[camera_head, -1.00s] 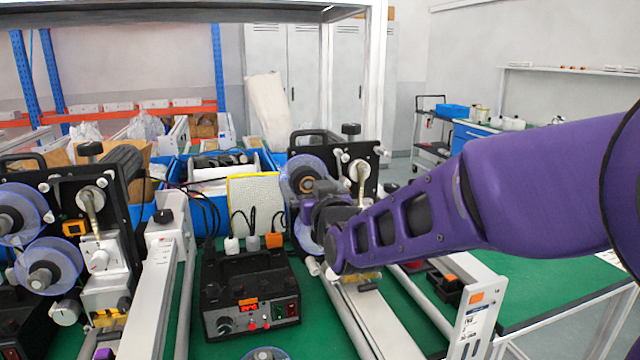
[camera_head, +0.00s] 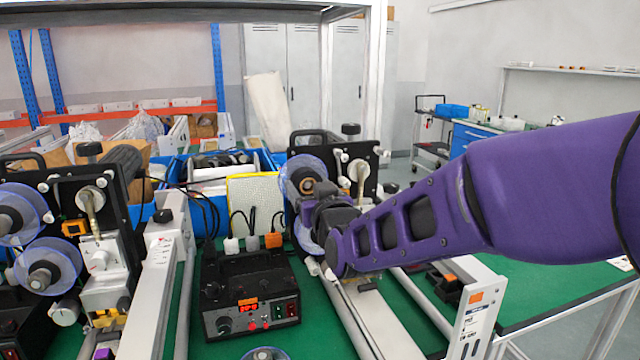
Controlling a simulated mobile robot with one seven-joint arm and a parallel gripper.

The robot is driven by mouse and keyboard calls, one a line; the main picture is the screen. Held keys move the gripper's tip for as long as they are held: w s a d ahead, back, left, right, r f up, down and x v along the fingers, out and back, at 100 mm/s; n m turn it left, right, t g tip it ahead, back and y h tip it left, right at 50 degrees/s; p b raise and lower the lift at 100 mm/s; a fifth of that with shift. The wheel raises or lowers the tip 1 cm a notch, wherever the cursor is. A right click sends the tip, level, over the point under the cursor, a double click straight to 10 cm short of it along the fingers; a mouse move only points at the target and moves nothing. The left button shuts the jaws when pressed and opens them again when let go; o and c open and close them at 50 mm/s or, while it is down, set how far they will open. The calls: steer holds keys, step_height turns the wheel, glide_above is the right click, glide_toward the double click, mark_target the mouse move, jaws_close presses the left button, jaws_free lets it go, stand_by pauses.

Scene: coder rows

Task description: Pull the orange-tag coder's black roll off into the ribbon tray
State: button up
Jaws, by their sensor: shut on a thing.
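The orange-tag coder (camera_head: 365,165) stands right of centre, a black plate with clear-blue discs on its left side. An orange tag (camera_head: 476,297) sits on the end of its rail. The upper clear-blue disc (camera_head: 292,178) shows with a brown core. My gripper (camera_head: 315,222), on the purple arm, is at the lower disc (camera_head: 302,240) and covers most of it. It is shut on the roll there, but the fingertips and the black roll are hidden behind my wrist. I cannot make out the ribbon tray for certain.
A black control box (camera_head: 250,297) with a red display stands left of my gripper. Another coder (camera_head: 85,215) with a purple tag (camera_head: 104,354) is at the left.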

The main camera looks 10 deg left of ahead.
steer(key=shift+v, duration=2.45)
